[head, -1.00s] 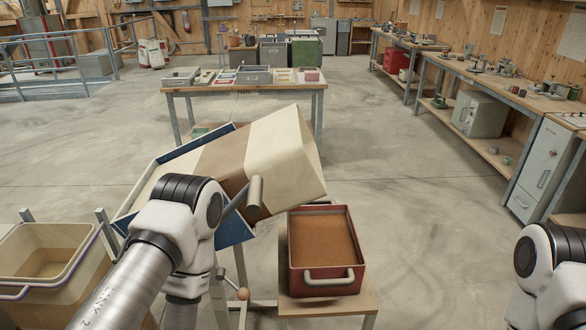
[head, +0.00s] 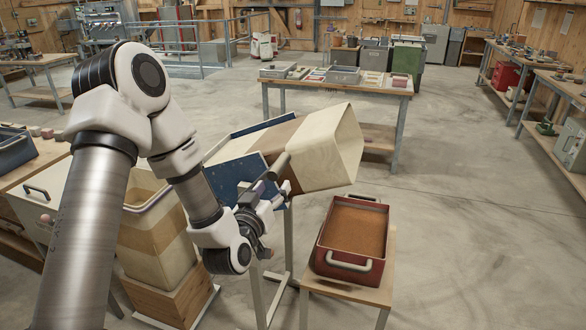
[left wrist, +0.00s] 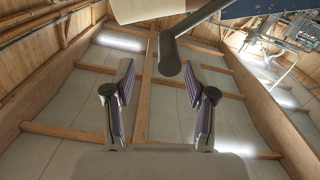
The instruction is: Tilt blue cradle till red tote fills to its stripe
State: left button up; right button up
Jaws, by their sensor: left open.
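The blue cradle (head: 232,180) is tilted toward the right and carries a cream and brown bin (head: 325,150) whose mouth faces right, above and behind the red tote. A grey handle (head: 279,166) sticks out from the cradle's side. The red tote (head: 330,262) stands upright on a small wooden stand (head: 388,285). Brown feed (head: 355,226) lies in it below the rim; I cannot make out the stripe. My left gripper (head: 268,190) is open close to the handle. In the left wrist view the handle (left wrist: 168,55) lies beyond the open, empty fingers (left wrist: 162,95). My right gripper is out of view.
A tall cream and brown bin (head: 165,235) stands on a wooden block left of the cradle. A table with trays (head: 335,84) stands behind. A workbench (head: 540,85) runs along the right. The floor right of the tote is clear.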

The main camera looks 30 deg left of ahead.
aim_at(267, 177)
pick_arm(q)
jog(key=w+a, duration=0.1)
jog(key=w+a+r+p, duration=0.1)
jog(key=a, duration=0.1)
jog(key=shift+w, duration=0.3)
jog(key=p+x, duration=0.1)
jog(key=x, duration=0.1)
jog(key=d+p+x, duration=0.1)
jog(key=x, duration=0.2)
jog(key=shift+w+d+r, duration=0.1)
jog(key=shift+w+r, duration=0.05)
jog(key=shift+r, duration=0.1)
jog(key=shift+w+f, duration=0.15)
jog(key=shift+w, duration=0.1)
jog(key=shift+a+f, duration=0.15)
jog(key=shift+a, duration=0.35)
jog(key=shift+d, duration=0.2)
grip_shut()
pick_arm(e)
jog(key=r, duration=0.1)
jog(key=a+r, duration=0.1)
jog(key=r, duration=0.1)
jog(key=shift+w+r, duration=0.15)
